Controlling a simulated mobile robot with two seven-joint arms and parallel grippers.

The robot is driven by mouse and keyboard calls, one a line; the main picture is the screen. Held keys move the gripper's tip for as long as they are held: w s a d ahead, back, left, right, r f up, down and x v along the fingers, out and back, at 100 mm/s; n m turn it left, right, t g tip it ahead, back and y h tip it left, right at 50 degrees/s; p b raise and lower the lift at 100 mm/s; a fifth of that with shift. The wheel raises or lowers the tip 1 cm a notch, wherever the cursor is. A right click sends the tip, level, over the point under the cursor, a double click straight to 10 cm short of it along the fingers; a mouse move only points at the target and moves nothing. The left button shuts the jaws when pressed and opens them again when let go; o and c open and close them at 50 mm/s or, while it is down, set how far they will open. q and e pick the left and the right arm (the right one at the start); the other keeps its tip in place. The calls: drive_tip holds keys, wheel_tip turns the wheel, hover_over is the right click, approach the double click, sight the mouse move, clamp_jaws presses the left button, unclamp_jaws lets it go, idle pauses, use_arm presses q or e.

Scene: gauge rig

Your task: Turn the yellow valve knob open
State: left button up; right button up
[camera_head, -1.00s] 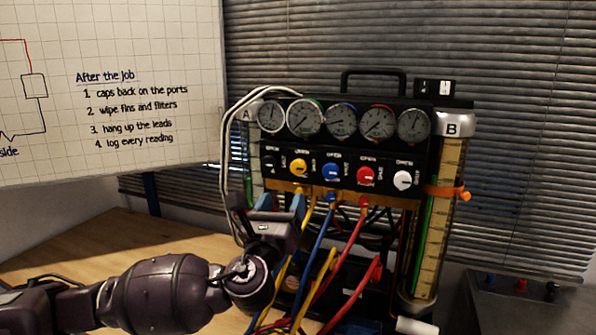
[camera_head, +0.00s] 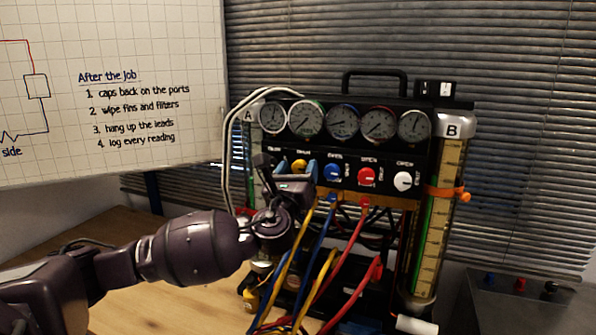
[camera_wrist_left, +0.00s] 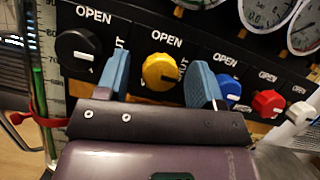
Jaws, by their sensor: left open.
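The yellow valve knob (camera_head: 299,166) is on the black front panel of the gauge rig, in the row of knobs below the gauges. A gap shows between each finger and the knob. In the head view the gripper hides the knob's lower part. My right gripper is not in view.
A black knob (camera_wrist_left: 77,52) sits left of the yellow one. Blue (camera_head: 333,172), red (camera_head: 367,176) and white (camera_head: 403,181) knobs sit to its right. Yellow, blue and red hoses (camera_head: 352,245) hang below the panel. A whiteboard (camera_head: 110,100) stands at the left.

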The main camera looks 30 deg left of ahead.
use_arm(q)
drive_tip(key=c, duration=0.9)
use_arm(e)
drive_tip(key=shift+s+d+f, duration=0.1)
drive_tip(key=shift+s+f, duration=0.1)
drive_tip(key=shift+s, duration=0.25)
